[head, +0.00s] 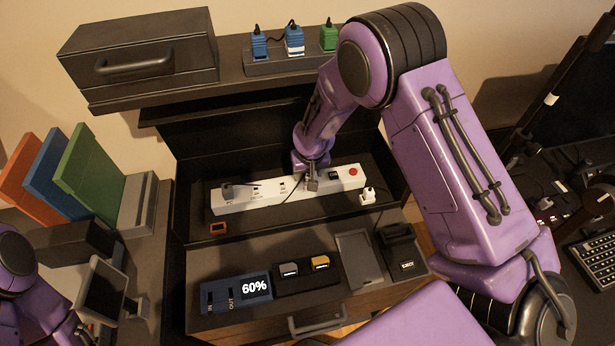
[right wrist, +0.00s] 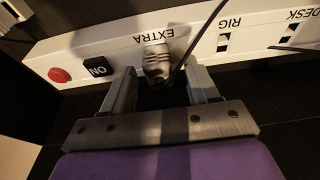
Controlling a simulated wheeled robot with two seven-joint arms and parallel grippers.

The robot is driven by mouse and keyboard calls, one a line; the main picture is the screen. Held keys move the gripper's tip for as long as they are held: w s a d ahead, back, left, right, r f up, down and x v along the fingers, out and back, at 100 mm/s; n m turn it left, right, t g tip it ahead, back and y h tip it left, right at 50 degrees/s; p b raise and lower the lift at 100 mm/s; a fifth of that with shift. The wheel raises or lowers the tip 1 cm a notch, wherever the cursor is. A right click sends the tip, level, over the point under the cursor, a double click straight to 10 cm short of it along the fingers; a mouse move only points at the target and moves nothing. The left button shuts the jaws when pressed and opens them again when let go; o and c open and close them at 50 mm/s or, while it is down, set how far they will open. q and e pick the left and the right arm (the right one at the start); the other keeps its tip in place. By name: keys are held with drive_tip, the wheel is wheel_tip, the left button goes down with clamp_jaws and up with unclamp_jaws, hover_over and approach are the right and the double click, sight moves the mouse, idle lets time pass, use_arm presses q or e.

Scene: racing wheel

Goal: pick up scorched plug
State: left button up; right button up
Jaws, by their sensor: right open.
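A whitish plug with dark bands (right wrist: 157,64), which looks like the scorched plug, sits in the EXTRA socket of the white power strip (head: 245,194). A dark cable runs by it. My right gripper (right wrist: 168,88) is open, with one finger on each side of the plug's lower end. No clear grip on the plug shows. In the head view my right gripper (head: 312,184) reaches down to the strip and hides most of the plug. My left arm shows at the lower left edge; its fingers are not visible.
A red button (right wrist: 60,75) and an ON switch (right wrist: 97,67) sit beside the EXTRA socket. The RIG socket (right wrist: 223,42) is empty. A loose white plug (head: 368,196) lies in front of the strip.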

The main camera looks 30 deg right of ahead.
drive_tip(key=shift+s+r, duration=0.15)
drive_tip(key=shift+s, duration=0.05)
drive_tip(key=c, duration=0.4)
clamp_jaws()
